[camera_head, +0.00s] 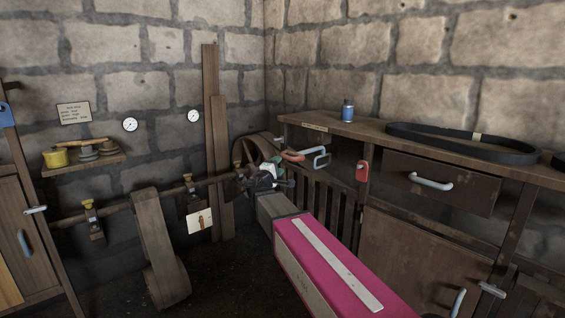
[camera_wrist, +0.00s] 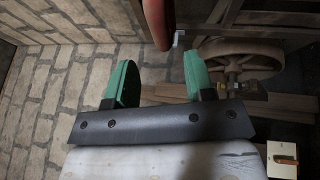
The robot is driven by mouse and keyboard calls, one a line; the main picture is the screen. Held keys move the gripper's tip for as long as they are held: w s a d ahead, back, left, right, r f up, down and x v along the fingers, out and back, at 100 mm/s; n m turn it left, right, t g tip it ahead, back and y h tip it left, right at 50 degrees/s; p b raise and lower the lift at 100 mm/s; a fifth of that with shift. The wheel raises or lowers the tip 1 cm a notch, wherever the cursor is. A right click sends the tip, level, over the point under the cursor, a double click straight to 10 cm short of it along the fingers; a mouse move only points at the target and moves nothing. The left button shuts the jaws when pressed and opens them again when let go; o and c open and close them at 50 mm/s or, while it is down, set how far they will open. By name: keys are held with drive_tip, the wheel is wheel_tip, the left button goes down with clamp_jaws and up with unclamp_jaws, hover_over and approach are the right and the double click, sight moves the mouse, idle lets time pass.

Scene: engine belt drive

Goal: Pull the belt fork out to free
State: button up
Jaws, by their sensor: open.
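A red handle (camera_head: 293,156) stands out near the pulley wheel in the head view, beside a grey U-shaped metal piece (camera_head: 321,159); together they look like the belt fork. In the wrist view a red bar (camera_wrist: 157,22) comes down from the top edge, just beyond the gap between my fingers, with a small metal tip (camera_wrist: 179,39) at its end. My gripper (camera_head: 274,174) is just below and left of the handle in the head view. In the wrist view my gripper's (camera_wrist: 157,78) green fingers are apart, with nothing between them.
A spoked pulley wheel (camera_head: 260,151) sits on the wall shaft (camera_head: 125,204). A wide flat belt (camera_head: 158,245) hangs from the shaft at left. A wooden workbench (camera_head: 383,132) at right carries a black belt (camera_head: 430,137) and a blue can (camera_head: 347,111). A red tag (camera_head: 362,171) hangs at its front.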

drive_tip(key=v, duration=0.3)
drive_tip(key=shift+s+a, duration=0.15)
drive_tip(key=shift+s, duration=0.05)
drive_tip(key=shift+f, duration=0.1)
drive_tip(key=s+d+f+m+g+y, duration=0.1)
drive_tip(key=s+d+f+m+g, duration=0.35)
drive_tip(key=d+f, duration=0.45)
drive_tip(key=s+d+f+m+g+y, duration=0.1)
drive_tip(key=s+d+f+m+g, duration=0.2)
drive_tip(key=s+d+f+g, duration=0.55)
drive_tip(key=s+a+f+m+g+y, duration=0.1)
drive_tip(key=s+f+m+g+y, duration=0.1)
drive_tip(key=s+f+y, duration=0.2)
drive_tip(key=s+a+f+m+g+y, duration=0.2)
drive_tip(key=s+f+m+y, duration=0.1)
drive_tip(key=s+f, duration=0.5)
drive_tip(key=shift+f+y, duration=0.7)
drive_tip(key=shift+f, duration=1.1)
drive_tip(key=shift+s, duration=0.15)
